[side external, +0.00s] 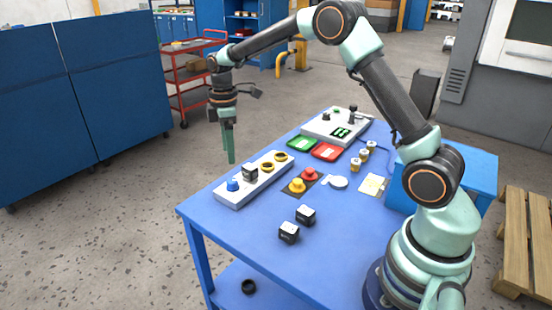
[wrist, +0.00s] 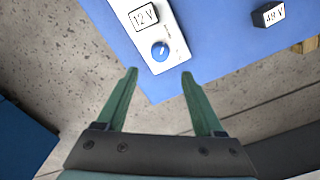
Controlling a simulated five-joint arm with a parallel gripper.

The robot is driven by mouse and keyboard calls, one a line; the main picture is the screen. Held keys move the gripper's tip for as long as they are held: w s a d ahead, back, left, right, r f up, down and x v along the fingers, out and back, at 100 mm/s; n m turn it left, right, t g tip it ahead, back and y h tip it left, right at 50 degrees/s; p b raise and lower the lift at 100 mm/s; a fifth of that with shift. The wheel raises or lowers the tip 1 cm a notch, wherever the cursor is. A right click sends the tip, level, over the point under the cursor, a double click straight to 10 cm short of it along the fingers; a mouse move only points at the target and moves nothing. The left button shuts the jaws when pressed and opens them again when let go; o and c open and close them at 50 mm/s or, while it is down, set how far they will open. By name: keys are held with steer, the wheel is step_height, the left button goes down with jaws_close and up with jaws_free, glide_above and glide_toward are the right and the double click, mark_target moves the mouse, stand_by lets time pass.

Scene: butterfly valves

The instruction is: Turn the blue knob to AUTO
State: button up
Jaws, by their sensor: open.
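The blue knob (side external: 233,185) sits at the near-left end of a white panel (side external: 226,198) on the blue table. In the wrist view the knob (wrist: 159,51) shows a short white pointer mark, and the small markings around it are too small to read. My gripper (side external: 230,160) points down and is open, with nothing in it, and looks higher than the knob. In the wrist view my gripper (wrist: 159,75) has its two green fingers apart, with the knob beyond the fingertips and roughly centred between them, not touched.
A "12 V" block (wrist: 144,16) sits on the panel beside the knob; yellow rings (side external: 266,167) lie farther along. Two dark blocks (side external: 289,232) (side external: 306,215), yellow and red buttons (side external: 297,186), green (side external: 302,143) and red trays (side external: 327,152) are on the table (side external: 250,240). The front left is clear.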

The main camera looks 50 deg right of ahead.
mark_target(232, 181)
step_height(232, 181, down, 10)
steer(key=shift+r, duration=0.1)
stand_by(0.4)
jaws_close()
